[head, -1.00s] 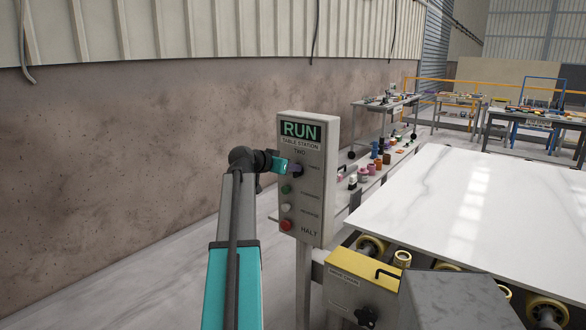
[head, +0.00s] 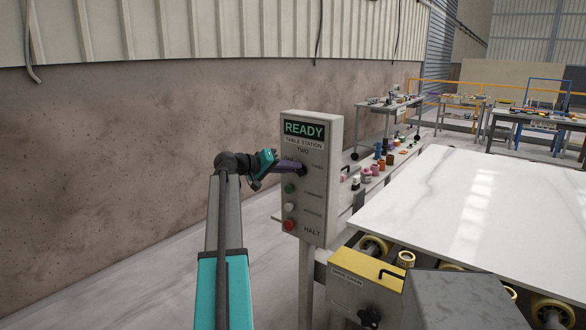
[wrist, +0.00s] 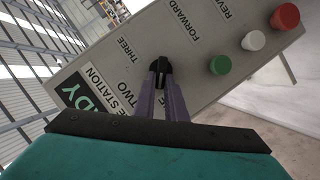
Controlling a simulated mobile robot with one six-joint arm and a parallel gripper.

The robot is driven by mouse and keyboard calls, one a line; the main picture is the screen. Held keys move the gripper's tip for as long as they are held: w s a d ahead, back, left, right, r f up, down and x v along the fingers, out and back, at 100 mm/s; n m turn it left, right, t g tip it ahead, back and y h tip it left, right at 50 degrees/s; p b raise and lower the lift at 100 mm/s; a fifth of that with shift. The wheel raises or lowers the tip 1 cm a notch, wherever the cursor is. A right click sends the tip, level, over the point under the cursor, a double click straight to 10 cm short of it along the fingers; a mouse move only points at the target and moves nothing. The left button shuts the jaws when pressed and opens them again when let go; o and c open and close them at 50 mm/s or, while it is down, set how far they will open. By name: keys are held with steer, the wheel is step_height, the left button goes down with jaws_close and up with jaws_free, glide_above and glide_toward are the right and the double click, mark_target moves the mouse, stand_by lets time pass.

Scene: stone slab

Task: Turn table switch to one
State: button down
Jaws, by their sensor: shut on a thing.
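The control box (head: 318,225) labelled TABLE STATION stands on a post, with a green display reading READY (head: 304,129). Below it is a black rotary switch (wrist: 158,66) with position labels around it; TWO and THREE are readable in the wrist view. My gripper (wrist: 160,78) has its purple fingers shut on the switch knob. In the head view my gripper (head: 298,168) reaches the box face from the left and partly hides the knob, so its exact pointing direction is hard to tell.
Below the switch are a green button (head: 289,188), a white button (head: 290,207) and a red button (head: 289,225) by HALT. A white stone slab (head: 470,230) lies on rollers at right. Workbenches stand behind. Open floor lies left of the box.

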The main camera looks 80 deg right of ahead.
steer(key=shift+f+n+g, duration=0.3)
steer(key=shift+n+g, duration=0.3)
steer(key=shift+n, duration=0.3)
steer(key=shift+s, duration=0.1)
steer(key=c, duration=1.8)
jaws_free()
steer(key=shift+d, duration=0.1)
steer(key=b+v, duration=0.1)
steer(key=v, duration=1.3)
steer(key=shift+b, duration=0.35)
